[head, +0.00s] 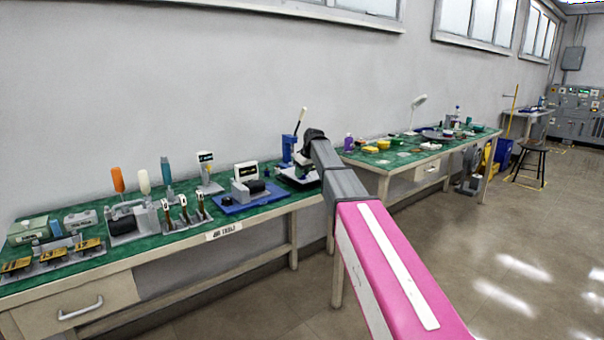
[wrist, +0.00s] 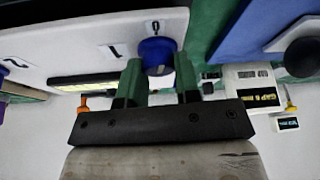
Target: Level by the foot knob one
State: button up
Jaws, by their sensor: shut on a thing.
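A blue round knob (wrist: 157,50) sits at the edge of a white plate (wrist: 85,42) in the wrist view. A black "0" is printed beside the knob and a "1" farther left on the plate. My gripper (wrist: 158,78) has its two dark green fingers on either side of the knob and is shut on it. A pale yellow strip (wrist: 95,82) with dark edging lies left of the fingers. In the head view my arm reaches a device with a white base (head: 292,178) and a blue column (head: 288,148); the knob is hidden there.
A blue-based pump unit (head: 245,195) and a white display box (head: 246,174) stand left of the device. Farther left are several levers and upright handles. A second green-topped table (head: 395,158) stands to the right. The floor (head: 470,255) in front is clear.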

jog(key=m+h, duration=0.1)
jog(key=m, duration=0.2)
jog(key=m+t+h, duration=0.1)
jog(key=m, duration=0.2)
jog(key=m+h, duration=0.1)
jog(key=m, duration=0.2)
jog(key=m+h, duration=0.1)
jog(key=m, duration=0.2)
jog(key=shift+m+h, duration=0.3)
jog(key=shift+m, duration=0.1)
dwell(0.3)
jog(key=o, duration=0.9)
jog(key=v, duration=1)
jog(key=shift+s+r, duration=0.15)
jog(key=shift+r, duration=0.25)
